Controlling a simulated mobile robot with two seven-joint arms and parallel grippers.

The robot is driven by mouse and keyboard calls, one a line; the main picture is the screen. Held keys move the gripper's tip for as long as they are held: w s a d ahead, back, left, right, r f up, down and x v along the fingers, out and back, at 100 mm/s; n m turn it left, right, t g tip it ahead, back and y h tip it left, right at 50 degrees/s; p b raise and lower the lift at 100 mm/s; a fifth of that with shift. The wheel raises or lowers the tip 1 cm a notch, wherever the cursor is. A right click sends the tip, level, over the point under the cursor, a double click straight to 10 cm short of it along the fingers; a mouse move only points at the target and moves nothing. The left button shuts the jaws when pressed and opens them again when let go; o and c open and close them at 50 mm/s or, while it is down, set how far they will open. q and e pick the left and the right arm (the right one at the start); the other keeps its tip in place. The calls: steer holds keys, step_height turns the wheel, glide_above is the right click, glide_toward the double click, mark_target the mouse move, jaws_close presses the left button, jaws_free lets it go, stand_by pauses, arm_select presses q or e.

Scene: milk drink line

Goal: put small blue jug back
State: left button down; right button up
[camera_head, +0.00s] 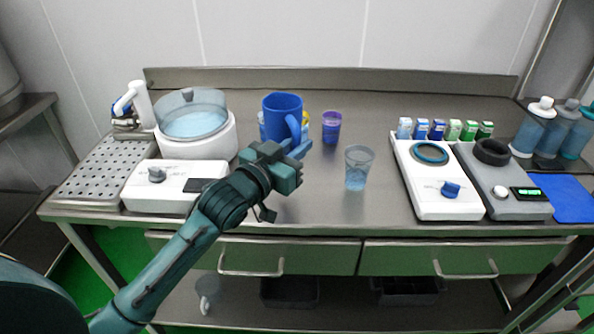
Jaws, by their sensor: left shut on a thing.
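The blue jug (281,113) is upright in the head view, left of the middle of the steel counter. My left gripper (297,149) is shut on its handle, at the jug's right front side. The jug hides most of the things behind it. I cannot tell whether its base touches the counter. My right gripper does not show.
A clear cup (357,168) stands to the right of my left gripper. A purple cup (331,126) stands behind. A white machine with a clear bowl (194,122) is at left, with two devices (435,203) (514,207) at right. Counter between is partly free.

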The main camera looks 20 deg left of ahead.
arm_select(q)
steer(key=shift+w+f, duration=0.15)
steer(key=shift+f, duration=0.15)
steer(key=shift+f+b, duration=0.55)
steer(key=shift+f, duration=4.05)
steer(key=shift+f, duration=0.15)
steer(key=c, duration=1.4)
jaws_free()
